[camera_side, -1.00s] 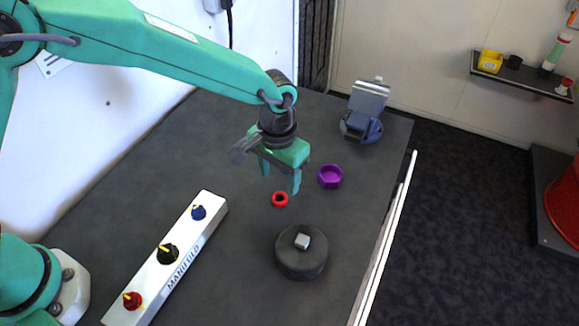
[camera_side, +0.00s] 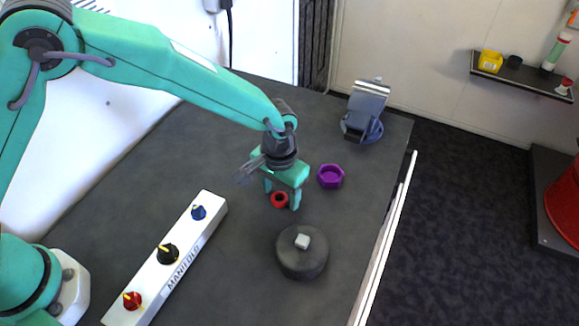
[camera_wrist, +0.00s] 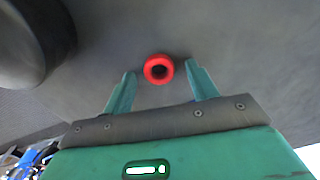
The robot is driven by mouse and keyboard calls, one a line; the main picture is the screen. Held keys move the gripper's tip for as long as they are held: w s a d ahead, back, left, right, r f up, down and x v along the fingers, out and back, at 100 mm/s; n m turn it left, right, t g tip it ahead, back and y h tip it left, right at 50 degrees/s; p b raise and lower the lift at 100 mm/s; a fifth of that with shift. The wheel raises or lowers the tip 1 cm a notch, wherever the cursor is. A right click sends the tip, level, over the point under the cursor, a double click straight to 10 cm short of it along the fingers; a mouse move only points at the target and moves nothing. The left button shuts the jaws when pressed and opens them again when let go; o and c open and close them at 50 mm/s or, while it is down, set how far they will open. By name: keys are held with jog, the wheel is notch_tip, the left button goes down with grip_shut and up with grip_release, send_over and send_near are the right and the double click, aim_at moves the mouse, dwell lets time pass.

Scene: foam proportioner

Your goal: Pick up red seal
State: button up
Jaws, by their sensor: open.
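In the wrist view my gripper (camera_wrist: 160,74) is open with nothing held. I cannot tell whether a finger touches the seal.
A white manifold (camera_side: 165,262) with knobs is at left. Table between manifold and seal is clear.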

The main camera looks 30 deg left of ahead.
aim_at(281, 195)
dwell(0.3)
jog(key=c, duration=1.1)
jog(key=shift+o, duration=0.2)
jog(key=shift+r, duration=0.8)
notch_tip(281, 195, up, 2)
jog(key=shift+r, duration=0.15)
jog(key=s+d+r, duration=0.4)
jog(key=s+r, duration=0.3)
jog(key=s, duration=0.3)
jog(key=shift+s+d, duration=0.35)
jog(key=shift+s, duration=0.05)
jog(key=shift+w, duration=0.1)
